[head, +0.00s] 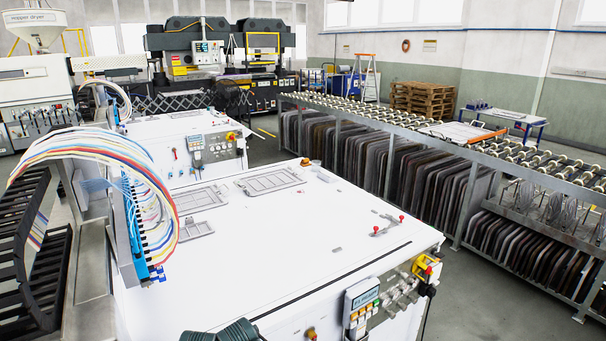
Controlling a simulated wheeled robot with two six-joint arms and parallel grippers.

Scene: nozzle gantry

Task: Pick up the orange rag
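I cannot make out an orange rag for sure. A small orange item (305,162) sits at the far edge of the white machine top, too small to tell what it is. A thin orange strip (487,137) lies on the roller table at the right, beside a flat pale panel; I cannot tell if it is cloth. Neither of my grippers shows in the head view.
A white machine cabinet (300,225) fills the middle, with red-knobbed fittings (388,225) and a control panel (362,305) at its front. Bundled cables (110,150) arch at left. A long roller table (420,125) runs along the right. Grey floor (490,295) shows at lower right.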

